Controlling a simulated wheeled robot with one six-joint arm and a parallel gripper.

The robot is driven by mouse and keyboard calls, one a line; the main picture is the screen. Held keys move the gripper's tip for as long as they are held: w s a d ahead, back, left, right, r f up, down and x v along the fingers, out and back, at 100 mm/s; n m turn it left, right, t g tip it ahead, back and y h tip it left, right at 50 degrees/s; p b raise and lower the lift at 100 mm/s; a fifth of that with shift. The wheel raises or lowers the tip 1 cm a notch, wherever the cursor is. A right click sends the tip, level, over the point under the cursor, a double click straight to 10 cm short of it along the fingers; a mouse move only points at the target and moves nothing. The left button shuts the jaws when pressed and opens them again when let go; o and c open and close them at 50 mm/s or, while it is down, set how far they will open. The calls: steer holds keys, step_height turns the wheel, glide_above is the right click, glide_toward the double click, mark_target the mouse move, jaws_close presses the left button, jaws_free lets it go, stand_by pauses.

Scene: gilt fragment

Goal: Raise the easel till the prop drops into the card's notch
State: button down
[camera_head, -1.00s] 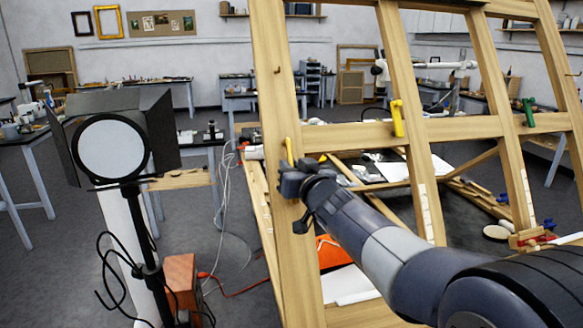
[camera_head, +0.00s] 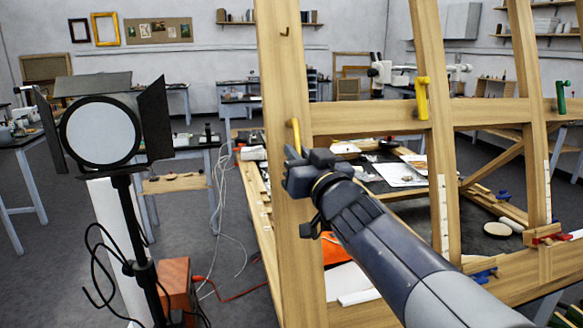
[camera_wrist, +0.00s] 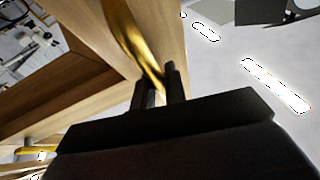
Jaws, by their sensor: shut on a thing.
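The easel is a large pale-wood frame (camera_head: 372,117) with uprights and a crossrail. It leans over a low wooden base. My gripper (camera_head: 296,154) is at the left upright, shut on a yellow handle (camera_head: 295,132) there. In the wrist view my gripper's dark fingers (camera_wrist: 157,88) close around the lower end of that handle (camera_wrist: 140,45), against the wood. A slanted wooden strut (camera_head: 492,163), possibly the prop, shows behind the frame at the right. I cannot make out the card's notch or whether the strut sits in it.
A studio lamp (camera_head: 101,134) on a black stand, with loose cables, stands left of the easel. An orange-brown block (camera_head: 175,288) sits at its foot. A yellow peg (camera_head: 422,98) and a green peg (camera_head: 561,96) are on the crossrail. Grey floor is open between lamp and back tables.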

steer(key=s+d+r+t+b, duration=0.1)
steer(key=s+b, duration=0.2)
steer(key=s, duration=0.3)
steer(key=shift+d+y, duration=0.3)
steer(key=shift+d, duration=0.05)
